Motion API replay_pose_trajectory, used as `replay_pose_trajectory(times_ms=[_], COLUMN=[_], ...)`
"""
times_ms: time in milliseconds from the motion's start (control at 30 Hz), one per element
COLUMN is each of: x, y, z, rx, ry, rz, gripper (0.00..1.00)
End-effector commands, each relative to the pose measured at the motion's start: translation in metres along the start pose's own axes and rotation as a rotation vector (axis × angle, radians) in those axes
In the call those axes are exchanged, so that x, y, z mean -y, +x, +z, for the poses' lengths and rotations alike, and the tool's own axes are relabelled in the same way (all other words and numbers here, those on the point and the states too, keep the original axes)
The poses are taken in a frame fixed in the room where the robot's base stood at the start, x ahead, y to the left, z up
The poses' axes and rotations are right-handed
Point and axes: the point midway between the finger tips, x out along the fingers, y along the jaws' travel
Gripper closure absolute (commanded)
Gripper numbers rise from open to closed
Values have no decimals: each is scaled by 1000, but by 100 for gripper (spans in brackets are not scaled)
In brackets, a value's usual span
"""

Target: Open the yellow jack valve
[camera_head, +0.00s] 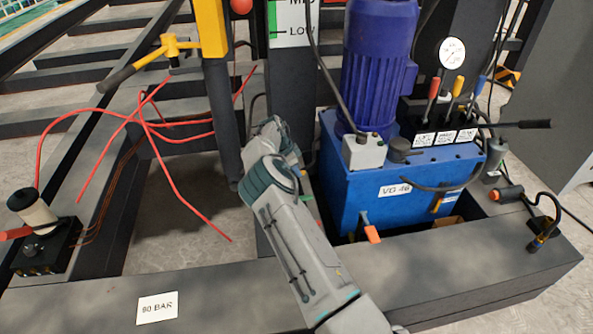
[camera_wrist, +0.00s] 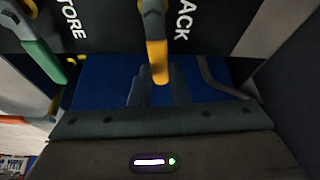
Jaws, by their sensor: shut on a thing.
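The yellow jack valve handle (camera_wrist: 155,52) shows in the wrist view, hanging from a dark panel beside the white letters "ACK". My gripper (camera_wrist: 158,88) has its two dark fingers on either side of the handle's lower end and is shut on it. The handle points down the picture, towards my palm. In the head view my arm shows at the middle, but my fingertips and this valve cannot be made out there.
A green-handled valve (camera_wrist: 40,52) is left of the yellow one, near "STORE". In the head view, a blue tank (camera_head: 345,190) with a motor (camera_head: 378,65) stands right of my arm. A dark post (camera_head: 222,120) is close on the left. Red hoses (camera_head: 165,165) hang farther left.

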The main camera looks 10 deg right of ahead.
Motion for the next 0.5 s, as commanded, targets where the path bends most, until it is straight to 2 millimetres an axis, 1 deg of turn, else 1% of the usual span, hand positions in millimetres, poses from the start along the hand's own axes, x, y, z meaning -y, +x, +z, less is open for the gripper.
replay_pose_trajectory(times_ms=[500], x=[24], y=[-3], z=[5], rx=[3], ry=[-438], rz=[-184], gripper=[100])
